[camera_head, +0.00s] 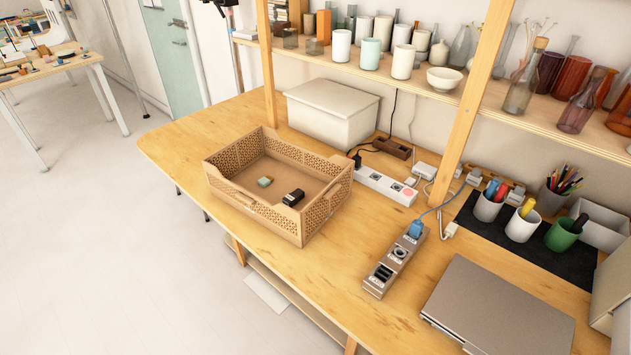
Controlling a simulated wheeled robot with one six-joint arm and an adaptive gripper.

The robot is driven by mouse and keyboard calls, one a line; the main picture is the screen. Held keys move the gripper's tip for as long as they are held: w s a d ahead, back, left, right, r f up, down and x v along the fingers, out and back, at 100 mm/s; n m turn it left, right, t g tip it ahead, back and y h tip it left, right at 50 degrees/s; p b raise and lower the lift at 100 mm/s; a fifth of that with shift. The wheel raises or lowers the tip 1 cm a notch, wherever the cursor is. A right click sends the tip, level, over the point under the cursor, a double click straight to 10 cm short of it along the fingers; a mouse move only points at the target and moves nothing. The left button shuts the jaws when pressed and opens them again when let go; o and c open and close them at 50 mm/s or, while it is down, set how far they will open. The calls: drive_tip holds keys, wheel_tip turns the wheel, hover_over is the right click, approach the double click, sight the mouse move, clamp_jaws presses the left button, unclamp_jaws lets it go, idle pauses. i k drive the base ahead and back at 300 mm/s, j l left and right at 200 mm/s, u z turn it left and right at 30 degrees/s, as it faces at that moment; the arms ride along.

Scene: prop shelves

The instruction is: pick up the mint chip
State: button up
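A small pale mint-green piece (265,181), with a tan or yellowish edge, lies on the floor of a brown open crate (313,222). It looks like the mint chip, but it is too small to make out in detail. A small black object (293,197) lies in the same crate, to the right of the mint piece and apart from it. The crate has perforated walls and stands on the wooden table (185,150). My gripper cannot be made out in this view.
A white lidded box (332,112) stands behind the crate. A white power strip (385,187) and a grey one (395,262) lie to its right. A closed laptop (497,310) is at the front right. Shelves with cups and glass bottles rise behind. The table left of the crate is clear.

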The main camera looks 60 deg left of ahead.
sight(264, 181)
drive_tip(key=k+j+u, duration=0.45)
drive_tip(key=k, duration=0.15)
drive_tip(key=u, duration=1.15)
drive_tip(key=i+l+u, duration=0.2)
drive_tip(key=u, duration=0.15)
drive_tip(key=i+l+u, duration=0.75)
drive_tip(key=l+u, duration=0.2)
drive_tip(key=k+u, duration=0.3)
drive_tip(key=i+j+z, duration=0.1)
drive_tip(key=i+z, duration=0.25)
drive_tip(key=k, duration=0.05)
